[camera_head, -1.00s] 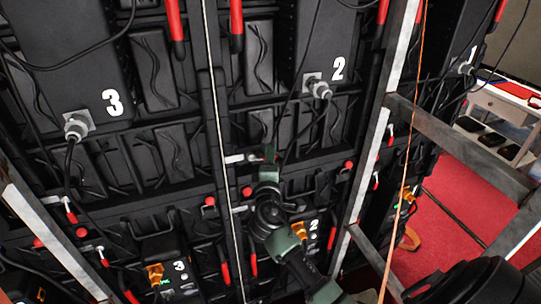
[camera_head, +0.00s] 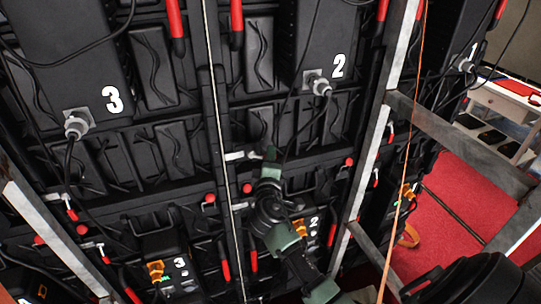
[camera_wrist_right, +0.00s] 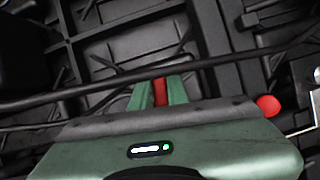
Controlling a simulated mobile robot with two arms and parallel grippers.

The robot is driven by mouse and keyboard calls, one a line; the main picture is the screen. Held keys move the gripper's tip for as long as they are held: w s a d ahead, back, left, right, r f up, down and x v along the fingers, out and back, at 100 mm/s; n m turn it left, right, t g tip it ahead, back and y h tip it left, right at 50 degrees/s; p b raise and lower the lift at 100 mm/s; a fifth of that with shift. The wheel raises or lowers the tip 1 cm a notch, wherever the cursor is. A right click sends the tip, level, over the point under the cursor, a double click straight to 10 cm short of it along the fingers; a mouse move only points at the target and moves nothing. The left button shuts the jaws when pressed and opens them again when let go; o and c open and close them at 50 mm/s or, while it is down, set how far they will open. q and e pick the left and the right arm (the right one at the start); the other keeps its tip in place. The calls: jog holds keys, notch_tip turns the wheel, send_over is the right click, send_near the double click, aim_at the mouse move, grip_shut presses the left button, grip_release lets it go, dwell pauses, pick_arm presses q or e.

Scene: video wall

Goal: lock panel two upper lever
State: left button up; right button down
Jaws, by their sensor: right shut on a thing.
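Panel two carries a white "2" (camera_head: 338,65) on its large black box (camera_head: 325,35). Its upper lever shows as a silver bar (camera_head: 241,155) at the panel's lower left, pointing right. My right gripper (camera_head: 269,156) is at the bar's right end, in front of the panel. The wrist view shows the red handle of the lever (camera_wrist_right: 160,91) between the two green fingers (camera_wrist_right: 160,92), which are shut on it. The fingers hide most of the handle in the head view. My left gripper is not in view.
Red knobs (camera_head: 247,188) stick out near the lever. A thin cable (camera_head: 222,140) hangs just left of it. A metal frame post (camera_head: 372,150) stands to the right. A red carpet (camera_head: 460,205) lies beyond it.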

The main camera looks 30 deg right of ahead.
jog(key=m, duration=0.1)
jog(key=f+m+y, duration=0.1)
jog(key=m, duration=0.1)
jog(key=shift+a+f+g+p, duration=0.25)
jog(key=shift+g+p, duration=0.15)
jog(key=m+y+p, duration=0.1)
jog(key=a+f+m+y+p, duration=0.1)
jog(key=m, duration=0.1)
jog(key=a+f+m+y+p, duration=0.1)
jog(key=m+p, duration=0.1)
jog(key=shift+w+y, duration=0.25)
jog(key=shift+y, duration=0.05)
jog(key=shift+w+a+f+m+y+p, duration=0.15)
jog(key=shift+a+m+y+p, duration=0.15)
jog(key=shift+m, duration=0.25)
jog(key=shift+s+a+f+m+y+p, duration=0.1)
jog(key=shift+a+f+m+y+p, duration=0.1)
jog(key=shift+m+p, duration=0.25)
jog(key=shift+w+a+f+m+y, duration=0.1)
jog(key=shift+a+m+y, duration=0.3)
jog(key=shift+m, duration=0.15)
jog(key=shift+w+a+f+m+y, duration=0.1)
jog(key=shift+a+m+y, duration=0.15)
jog(key=shift+m+y, duration=0.25)
jog(key=c, duration=1.4)
grip_release()
jog(key=shift+r, duration=0.1)
